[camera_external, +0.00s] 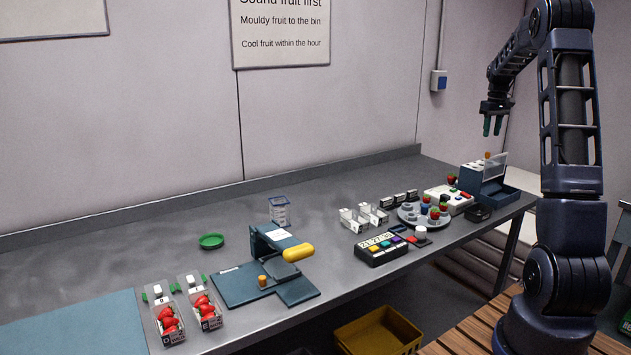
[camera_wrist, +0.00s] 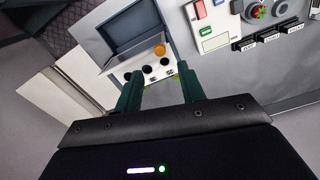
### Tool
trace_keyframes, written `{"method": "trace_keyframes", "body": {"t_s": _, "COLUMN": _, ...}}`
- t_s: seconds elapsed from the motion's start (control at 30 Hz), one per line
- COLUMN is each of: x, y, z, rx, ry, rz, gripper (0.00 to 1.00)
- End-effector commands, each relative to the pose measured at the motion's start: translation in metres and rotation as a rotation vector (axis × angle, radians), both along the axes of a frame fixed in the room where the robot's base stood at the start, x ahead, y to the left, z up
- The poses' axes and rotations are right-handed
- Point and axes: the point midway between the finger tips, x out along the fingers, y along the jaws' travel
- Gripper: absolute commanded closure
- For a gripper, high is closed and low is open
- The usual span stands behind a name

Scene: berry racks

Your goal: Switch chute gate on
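A blue-grey unit (camera_external: 483,185) stands near the right end of the bench, with a pale upright panel and an orange knob (camera_external: 487,155) on top. In the wrist view the unit (camera_wrist: 130,30) lies ahead of my gripper, with a white control strip (camera_wrist: 150,68) bearing small black round controls beside the orange knob (camera_wrist: 159,50). I cannot read a chute gate label or tell a switch position. My gripper (camera_external: 492,126) hangs fingers-down above the unit, apart from it. Its green fingers (camera_wrist: 160,84) are spread and empty in the wrist view.
A white box with coloured buttons (camera_external: 447,198) sits beside the unit. A round tray of berries (camera_external: 411,216), a black button box (camera_external: 370,257), a blue-grey stand with a yellow handle (camera_external: 298,252) and strawberry punnets (camera_external: 170,333) lie further left.

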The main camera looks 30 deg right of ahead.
Motion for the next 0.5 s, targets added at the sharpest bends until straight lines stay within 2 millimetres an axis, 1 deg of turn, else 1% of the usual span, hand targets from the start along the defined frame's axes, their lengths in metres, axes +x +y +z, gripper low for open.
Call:
{"method": "trace_keyframes", "body": {"t_s": 0.03, "x": 0.000, "y": 0.000, "z": 0.009, "rx": -0.003, "ry": -0.002, "rz": 0.000, "gripper": 0.60}}
{"method": "trace_keyframes", "body": {"t_s": 0.1, "x": 0.000, "y": 0.000, "z": 0.018, "rx": -0.002, "ry": -0.002, "rz": 0.000, "gripper": 0.60}}
{"method": "trace_keyframes", "body": {"t_s": 0.2, "x": 0.000, "y": 0.000, "z": 0.028, "rx": -0.001, "ry": -0.002, "rz": 0.000, "gripper": 0.60}}
{"method": "trace_keyframes", "body": {"t_s": 0.33, "x": 0.000, "y": 0.000, "z": 0.034, "rx": -0.001, "ry": -0.002, "rz": 0.000, "gripper": 0.60}}
{"method": "trace_keyframes", "body": {"t_s": 0.5, "x": 0.000, "y": 0.000, "z": 0.035, "rx": -0.001, "ry": -0.001, "rz": 0.000, "gripper": 0.60}}
